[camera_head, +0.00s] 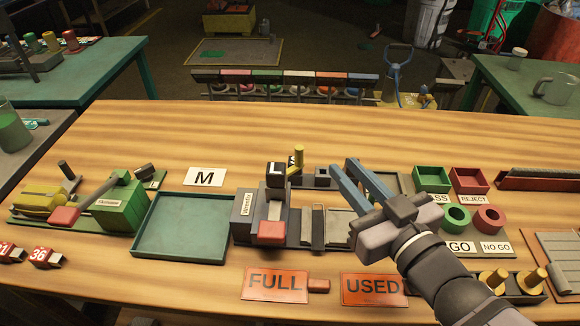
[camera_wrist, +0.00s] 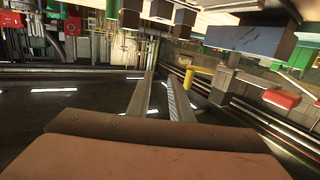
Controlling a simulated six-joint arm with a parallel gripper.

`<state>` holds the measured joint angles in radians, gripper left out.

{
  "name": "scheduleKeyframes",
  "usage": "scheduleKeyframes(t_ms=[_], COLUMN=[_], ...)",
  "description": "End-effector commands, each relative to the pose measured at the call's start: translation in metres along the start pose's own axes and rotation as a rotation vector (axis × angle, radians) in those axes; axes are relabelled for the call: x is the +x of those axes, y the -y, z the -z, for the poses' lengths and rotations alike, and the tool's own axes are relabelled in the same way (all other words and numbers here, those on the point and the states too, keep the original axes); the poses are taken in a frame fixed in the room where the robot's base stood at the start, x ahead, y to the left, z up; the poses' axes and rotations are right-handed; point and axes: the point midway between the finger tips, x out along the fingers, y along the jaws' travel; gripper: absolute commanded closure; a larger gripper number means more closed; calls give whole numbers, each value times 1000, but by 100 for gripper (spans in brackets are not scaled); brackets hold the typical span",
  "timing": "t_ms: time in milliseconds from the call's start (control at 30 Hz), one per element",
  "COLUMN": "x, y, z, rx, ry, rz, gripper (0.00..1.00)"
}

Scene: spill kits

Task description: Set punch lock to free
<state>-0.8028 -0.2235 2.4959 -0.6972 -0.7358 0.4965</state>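A yellow post also shows in the wrist view (camera_wrist: 187,78), beyond my fingertips. My gripper (camera_head: 343,168) is open and empty, to the right of the device. The lock's setting is not readable.
A green tray (camera_head: 194,253) and a green machine (camera_head: 123,206) lie left. Green and red bins (camera_head: 432,179) and ring gauges stand right. FULL (camera_head: 276,283) and USED (camera_head: 373,289) plates lie in front. The bench behind the device is mostly clear.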

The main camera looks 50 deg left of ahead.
Motion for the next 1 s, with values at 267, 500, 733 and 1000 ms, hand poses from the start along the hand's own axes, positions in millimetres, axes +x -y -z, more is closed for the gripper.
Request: scheduleKeyframes(t_ms=[267,500,733,1000], x=[-8,-8,-2,9], y=[49,52,53,55], z=[2,4,7,11], rx=[12,15,19,26], ry=[-84,-87,-83,-82], rz=[111,118,126,135], gripper=[80,80,80,80])
